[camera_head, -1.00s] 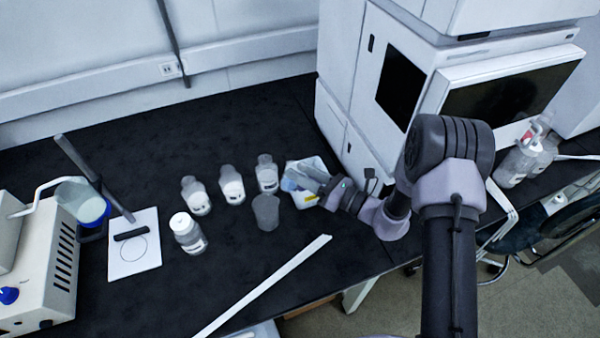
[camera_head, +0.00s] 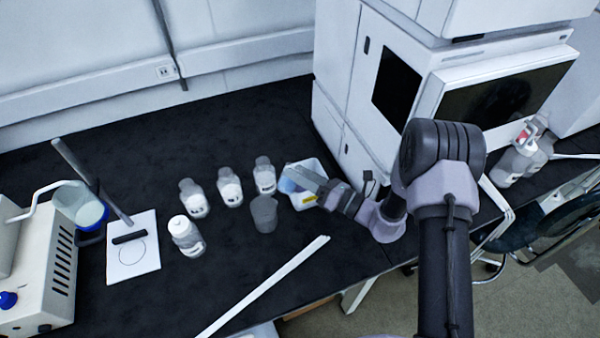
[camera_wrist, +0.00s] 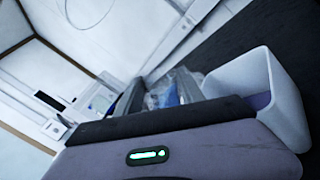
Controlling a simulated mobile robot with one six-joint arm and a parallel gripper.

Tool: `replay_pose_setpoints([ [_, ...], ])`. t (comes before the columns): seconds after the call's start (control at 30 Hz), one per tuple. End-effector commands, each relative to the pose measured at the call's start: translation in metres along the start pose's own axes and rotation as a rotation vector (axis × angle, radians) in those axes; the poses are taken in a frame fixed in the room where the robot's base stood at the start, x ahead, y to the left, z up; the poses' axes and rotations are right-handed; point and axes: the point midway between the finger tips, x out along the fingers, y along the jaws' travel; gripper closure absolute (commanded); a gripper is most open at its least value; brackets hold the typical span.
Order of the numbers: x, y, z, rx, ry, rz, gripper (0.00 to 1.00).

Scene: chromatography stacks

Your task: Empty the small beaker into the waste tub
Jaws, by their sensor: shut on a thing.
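Only a bluish bit of the beaker (camera_head: 288,185) shows past the fingers in the head view. In the wrist view the beaker (camera_wrist: 167,90) is a clear shape with blue between the fingers, beside the white tub wall (camera_wrist: 285,105). Its tilt and whether liquid is leaving it cannot be told.
A grey translucent cup (camera_head: 264,214) stands just left of the tub. Several white-filled bottles (camera_head: 230,190) stand further left. The white instrument (camera_head: 350,110) is close on the right. A white strip (camera_head: 265,285) lies along the bench front. Bare bench lies between cup and strip.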

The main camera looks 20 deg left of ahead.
Motion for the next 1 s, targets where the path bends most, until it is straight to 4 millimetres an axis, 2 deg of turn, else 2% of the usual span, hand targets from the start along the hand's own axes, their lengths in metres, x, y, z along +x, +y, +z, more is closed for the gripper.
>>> replay_pose_setpoints([
  [0.23,-0.0003,-0.0022,-0.0003,0.099,-0.014,0.0,1.0],
  [0.47,-0.0004,-0.0024,-0.0006,0.099,-0.014,0.0,1.0],
  [0.67,-0.0009,-0.0057,-0.0027,0.197,-0.026,-0.001,1.0],
  [1.0,-0.001,-0.0069,-0.0028,0.231,-0.031,-0.001,1.0],
])
